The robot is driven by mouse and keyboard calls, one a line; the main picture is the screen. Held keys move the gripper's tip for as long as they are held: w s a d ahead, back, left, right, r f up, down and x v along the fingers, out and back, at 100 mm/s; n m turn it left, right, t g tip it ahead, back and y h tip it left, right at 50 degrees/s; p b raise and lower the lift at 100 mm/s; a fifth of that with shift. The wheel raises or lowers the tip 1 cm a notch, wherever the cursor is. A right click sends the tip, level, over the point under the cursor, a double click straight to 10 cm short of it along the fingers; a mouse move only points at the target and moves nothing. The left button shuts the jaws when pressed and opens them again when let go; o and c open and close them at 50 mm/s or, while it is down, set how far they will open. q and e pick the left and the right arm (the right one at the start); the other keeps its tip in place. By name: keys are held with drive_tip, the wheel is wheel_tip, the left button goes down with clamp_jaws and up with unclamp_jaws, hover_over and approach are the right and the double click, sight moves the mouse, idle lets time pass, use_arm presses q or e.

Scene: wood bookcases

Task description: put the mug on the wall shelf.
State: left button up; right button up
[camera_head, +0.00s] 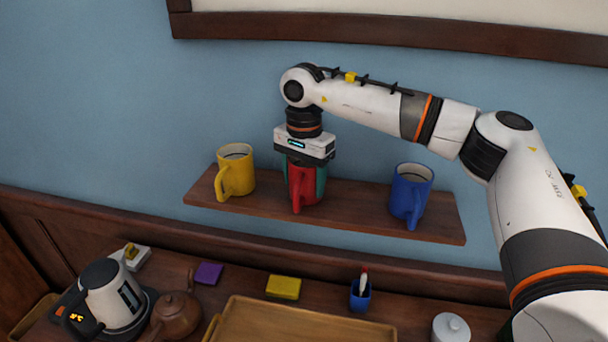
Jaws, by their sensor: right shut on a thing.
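A red mug (304,188) is at the middle of the wooden wall shelf (358,213), upright with its handle towards me. My right gripper (304,164) points down over the mug and is shut on it. The gripper hides the mug's rim, and I cannot tell whether its base touches the shelf. Teal surfaces (321,180) show at the mug's sides; I cannot tell what they belong to. My left gripper is not in view.
A yellow mug (236,172) stands on the shelf's left part and a blue mug (410,193) on its right part. Bare shelf lies between the red and blue mugs. Below, a counter holds a kettle (107,296), a brown teapot (176,316), a wooden tray (290,308) and a blue pen cup (360,296).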

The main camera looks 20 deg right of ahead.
drive_tip(key=shift+f, duration=0.1)
drive_tip(key=o, duration=1.2)
drive_tip(key=shift+c, duration=0.2)
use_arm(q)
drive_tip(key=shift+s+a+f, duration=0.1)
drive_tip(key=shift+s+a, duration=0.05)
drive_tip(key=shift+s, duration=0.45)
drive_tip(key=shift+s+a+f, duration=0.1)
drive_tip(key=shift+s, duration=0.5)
use_arm(e)
drive_tip(key=shift+r, duration=0.45)
use_arm(q)
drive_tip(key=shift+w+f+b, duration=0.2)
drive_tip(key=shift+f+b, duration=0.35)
drive_tip(key=shift+b, duration=0.05)
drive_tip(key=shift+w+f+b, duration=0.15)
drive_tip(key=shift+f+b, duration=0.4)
drive_tip(key=shift+b, duration=0.05)
use_arm(e)
wheel_tip(320, 180, up, 11)
drive_tip(key=shift+r, duration=0.2)
